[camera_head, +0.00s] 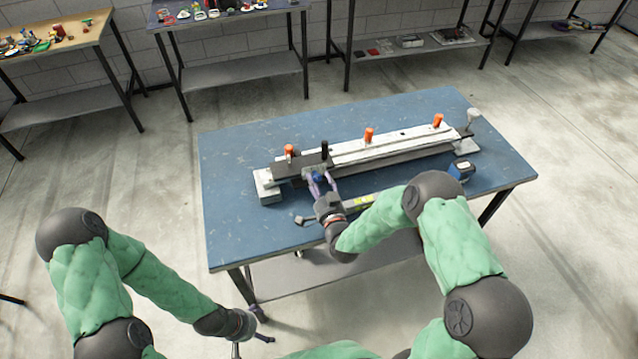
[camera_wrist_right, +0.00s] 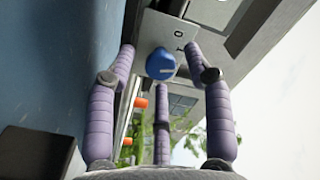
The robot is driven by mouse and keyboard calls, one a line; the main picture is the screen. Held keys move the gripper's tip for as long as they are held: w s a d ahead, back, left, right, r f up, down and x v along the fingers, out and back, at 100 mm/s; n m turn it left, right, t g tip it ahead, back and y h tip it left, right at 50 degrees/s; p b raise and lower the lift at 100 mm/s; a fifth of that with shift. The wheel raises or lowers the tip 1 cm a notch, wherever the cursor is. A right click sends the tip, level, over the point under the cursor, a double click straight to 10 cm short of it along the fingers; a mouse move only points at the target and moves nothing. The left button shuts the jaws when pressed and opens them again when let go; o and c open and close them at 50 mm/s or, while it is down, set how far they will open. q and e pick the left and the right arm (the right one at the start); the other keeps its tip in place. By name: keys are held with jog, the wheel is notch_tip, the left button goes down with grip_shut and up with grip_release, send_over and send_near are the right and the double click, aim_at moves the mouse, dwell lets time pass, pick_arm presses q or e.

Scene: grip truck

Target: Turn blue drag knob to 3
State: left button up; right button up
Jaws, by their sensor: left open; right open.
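My left gripper (camera_head: 255,326) is open and empty, low beside the table's front left leg.
The grip truck lies on a blue table (camera_head: 235,225) with several orange knobs (camera_head: 369,135) along its top. A dark blue device (camera_head: 461,170) stands at the right. A small grey piece (camera_head: 305,219) lies near the front. The table's left part is clear.

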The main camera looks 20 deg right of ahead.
grip_shut()
jog(key=shift+m+b, duration=0.3)
jog(key=shift+m, duration=0.1)
dwell(0.5)
jog(key=m+b, duration=0.1)
jog(key=m, duration=0.1)
jog(key=shift+f+m, duration=0.1)
jog(key=shift+m, duration=0.3)
jog(key=m+b, duration=0.2)
jog(key=m, duration=0.2)
jog(key=shift+m+b, duration=0.3)
jog(key=shift+b, duration=0.05)
jog(key=m+b, duration=0.2)
jog(key=m, duration=0.2)
jog(key=shift+m+b, duration=0.9)
jog(key=shift+m, duration=0.9)
